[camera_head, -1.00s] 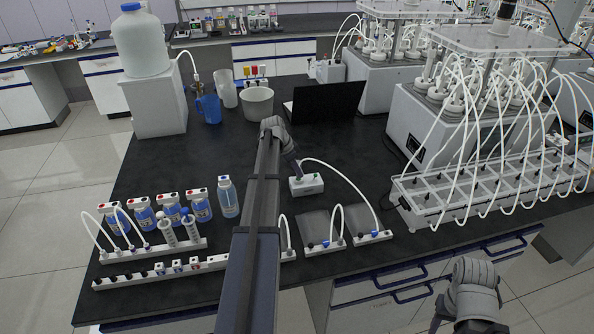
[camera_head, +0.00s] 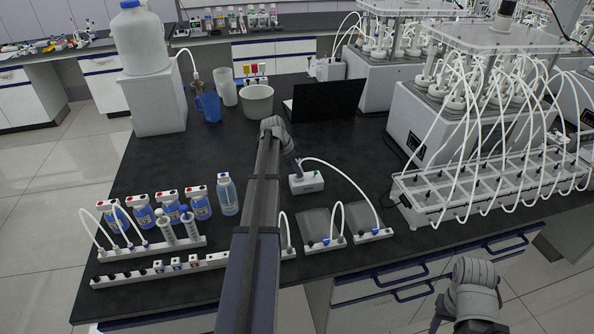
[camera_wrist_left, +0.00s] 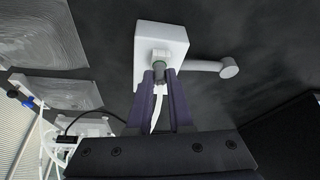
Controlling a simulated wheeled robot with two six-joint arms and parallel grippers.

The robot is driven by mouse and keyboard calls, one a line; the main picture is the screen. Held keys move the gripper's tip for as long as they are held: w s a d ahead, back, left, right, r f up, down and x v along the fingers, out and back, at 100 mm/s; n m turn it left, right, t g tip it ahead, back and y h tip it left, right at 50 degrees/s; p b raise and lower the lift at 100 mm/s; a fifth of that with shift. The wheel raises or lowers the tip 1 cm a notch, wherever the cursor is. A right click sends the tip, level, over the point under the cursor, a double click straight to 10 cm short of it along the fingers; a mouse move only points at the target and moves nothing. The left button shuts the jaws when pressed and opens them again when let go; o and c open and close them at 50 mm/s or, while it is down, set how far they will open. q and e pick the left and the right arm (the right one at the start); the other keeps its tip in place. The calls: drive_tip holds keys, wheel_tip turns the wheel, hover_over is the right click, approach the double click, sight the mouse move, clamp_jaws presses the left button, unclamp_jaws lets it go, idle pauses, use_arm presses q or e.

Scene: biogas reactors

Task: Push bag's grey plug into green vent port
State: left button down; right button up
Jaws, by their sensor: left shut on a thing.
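My left gripper (camera_wrist_left: 160,98) is shut on the grey plug (camera_wrist_left: 160,72), with a white tube (camera_wrist_left: 155,114) hanging between the fingers. In the head view the box (camera_head: 306,184) stands on the bench at the left arm's tip. The white tube arches right and down to the white rail by the grey bags (camera_head: 358,217). Only a link of my right arm shows at bottom right.
White rails with tubes (camera_head: 325,246) lie along the bench's front edge, and bottles (camera_head: 200,204) stand left of my arm. A dark laptop (camera_head: 325,100) is behind the box. A tube-filled reactor rack (camera_head: 490,185) stands to the right. Bare bench surrounds the box.

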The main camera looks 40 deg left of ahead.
idle(0.3)
use_arm(q)
drive_tip(key=c, duration=0.7)
unclamp_jaws()
drive_tip(key=shift+c, duration=0.2)
drive_tip(key=p+v, duration=0.7)
drive_tip(key=shift+s+r, duration=0.15)
drive_tip(key=shift+r, duration=0.2)
